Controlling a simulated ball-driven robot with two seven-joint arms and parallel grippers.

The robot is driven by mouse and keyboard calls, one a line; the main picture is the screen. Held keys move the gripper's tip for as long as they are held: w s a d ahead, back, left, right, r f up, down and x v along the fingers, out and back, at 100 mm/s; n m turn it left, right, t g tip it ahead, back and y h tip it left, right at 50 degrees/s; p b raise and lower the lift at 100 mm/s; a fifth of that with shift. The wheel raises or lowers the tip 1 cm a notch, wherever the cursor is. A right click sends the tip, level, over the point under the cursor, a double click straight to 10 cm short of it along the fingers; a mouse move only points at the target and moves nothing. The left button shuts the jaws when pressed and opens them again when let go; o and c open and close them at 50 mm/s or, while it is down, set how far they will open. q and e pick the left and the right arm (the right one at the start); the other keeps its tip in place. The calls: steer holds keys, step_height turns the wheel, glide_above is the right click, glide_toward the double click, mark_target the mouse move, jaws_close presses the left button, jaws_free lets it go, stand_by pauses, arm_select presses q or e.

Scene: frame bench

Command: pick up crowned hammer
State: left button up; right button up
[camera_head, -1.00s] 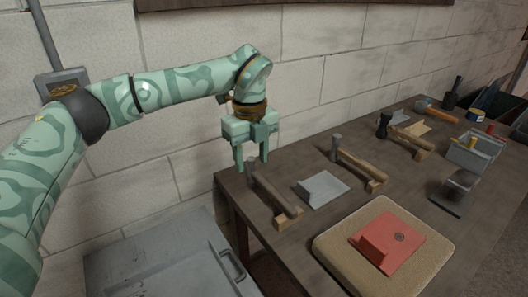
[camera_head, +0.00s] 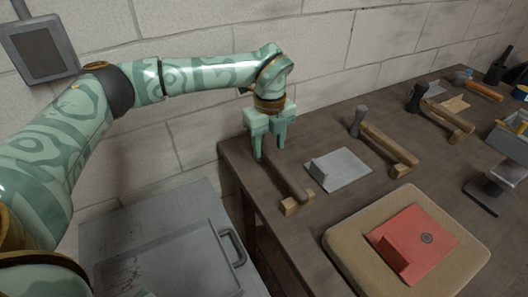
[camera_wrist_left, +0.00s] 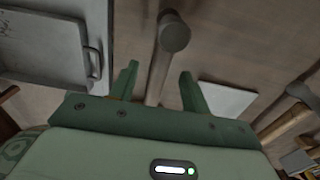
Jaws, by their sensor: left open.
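The nearest hammer lies at the bench's left end, its wooden handle (camera_head: 291,181) propped on a small wooden block (camera_head: 297,203). My left gripper (camera_head: 270,150) is open above this hammer and hides its head in the head view. In the left wrist view the round grey hammer head (camera_wrist_left: 174,33) is just beyond the fingertips (camera_wrist_left: 158,72), and the handle runs back between the fingers without visible grip. Other hammers are a grey-headed one (camera_head: 385,142), a black-headed one (camera_head: 440,115) and one with an orange handle (camera_head: 485,91). I cannot tell which is crowned. My right gripper is not in view.
A grey metal plate (camera_head: 345,172) lies right of the nearest hammer. A red plate (camera_head: 412,240) rests on a tan pad (camera_head: 350,245) at the front. A grey cabinet (camera_head: 165,235) stands left of the bench. A block wall (camera_head: 320,60) rises behind.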

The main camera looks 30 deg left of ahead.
mark_target(270, 153)
arm_select(q)
steer(key=f, duration=0.2)
steer(key=f+b, duration=0.1)
steer(key=f, duration=0.2)
steer(key=shift+s+d+f+b, duration=0.1)
steer(key=shift+d+b, duration=0.1)
steer(key=shift+b, duration=0.1)
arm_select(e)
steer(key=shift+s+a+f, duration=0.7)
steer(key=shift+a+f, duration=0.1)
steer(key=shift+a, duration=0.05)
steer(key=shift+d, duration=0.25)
arm_select(q)
steer(key=shift+f, duration=0.15)
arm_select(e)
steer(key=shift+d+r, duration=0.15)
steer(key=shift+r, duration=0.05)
arm_select(q)
jaws_close()
